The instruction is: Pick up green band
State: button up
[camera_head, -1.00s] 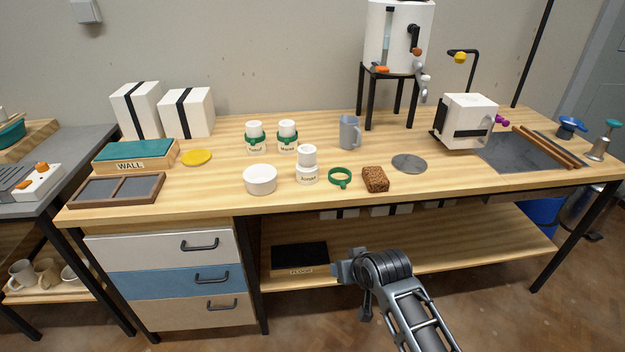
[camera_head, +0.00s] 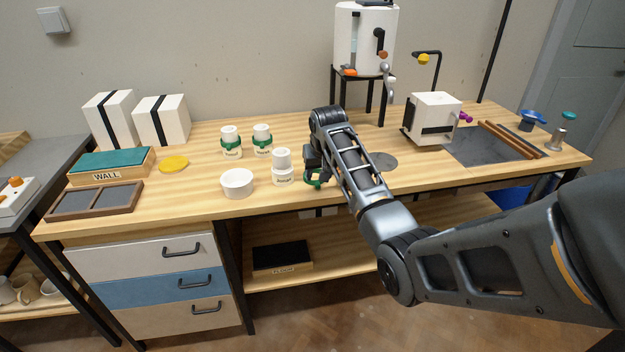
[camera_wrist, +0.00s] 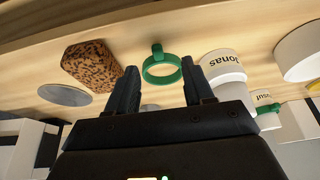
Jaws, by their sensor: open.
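The green band (camera_wrist: 147,70) is a ring with a small tab, lying on the wooden table. In the wrist view it shows just beyond and between the fingertips of my gripper (camera_wrist: 160,85), which is open and empty. In the head view the band (camera_head: 314,185) is partly hidden by my gripper (camera_head: 311,168), which is low over the table beside it. Two other green bands are around white jars at the back, the left jar (camera_head: 231,152) and the right jar (camera_head: 262,149).
A white jar without a band (camera_head: 282,180) stands close to the left of the green band. The speckled brown sponge (camera_wrist: 92,65) is close on its other side. A white bowl (camera_head: 237,188) is farther left. The grey mug seen earlier is hidden behind my arm.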

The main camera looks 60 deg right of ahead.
aim_at(318, 183)
jog(key=shift+d+x, duration=0.1)
jog(key=shift+x, duration=1.25)
jog(key=shift+d+x, duration=0.15)
jog(key=shift+x, duration=1.15)
grip_shut()
